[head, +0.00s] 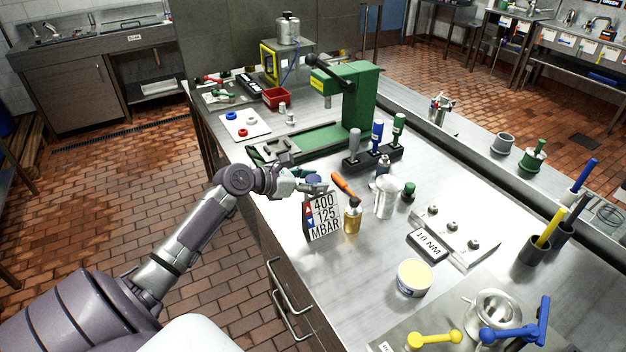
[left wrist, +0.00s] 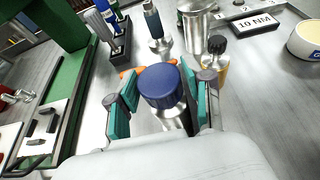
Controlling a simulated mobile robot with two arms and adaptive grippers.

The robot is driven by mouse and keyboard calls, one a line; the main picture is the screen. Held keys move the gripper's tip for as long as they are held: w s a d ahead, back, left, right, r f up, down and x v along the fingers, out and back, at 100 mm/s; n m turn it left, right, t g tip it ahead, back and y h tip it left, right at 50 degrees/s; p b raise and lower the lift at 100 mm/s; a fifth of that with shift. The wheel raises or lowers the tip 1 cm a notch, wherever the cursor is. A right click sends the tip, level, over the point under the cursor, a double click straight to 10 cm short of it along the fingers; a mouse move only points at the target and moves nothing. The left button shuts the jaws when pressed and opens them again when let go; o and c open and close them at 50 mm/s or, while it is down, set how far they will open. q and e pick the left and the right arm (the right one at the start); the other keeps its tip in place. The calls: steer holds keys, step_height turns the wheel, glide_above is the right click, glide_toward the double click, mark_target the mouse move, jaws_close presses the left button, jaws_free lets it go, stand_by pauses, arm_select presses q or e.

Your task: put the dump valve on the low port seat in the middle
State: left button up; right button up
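A metal piece with a round blue cap (left wrist: 160,86) stands upright between the fingers of my left gripper (left wrist: 158,95); in the head view, my left gripper (head: 315,184) partly hides it beside the sign. The fingers straddle it, with a visible gap on the left side. No label shows whether this is the dump valve. A light plate (head: 462,240) with three raised metal seats lies to the right; its middle seat (head: 452,227) looks bare. My right gripper is not in view.
A "400 125 MBAR" sign (head: 322,216), amber bottle (head: 353,217), orange-handled tool (head: 345,186) and metal beaker (head: 387,197) crowd the left gripper. A black rack (head: 372,158) of handled tools stands behind. A "10 NM" block (head: 427,244) sits before the plate.

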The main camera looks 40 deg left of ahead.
arm_select(q)
steer(key=shift+o, duration=0.6)
steer(key=shift+r, duration=0.15)
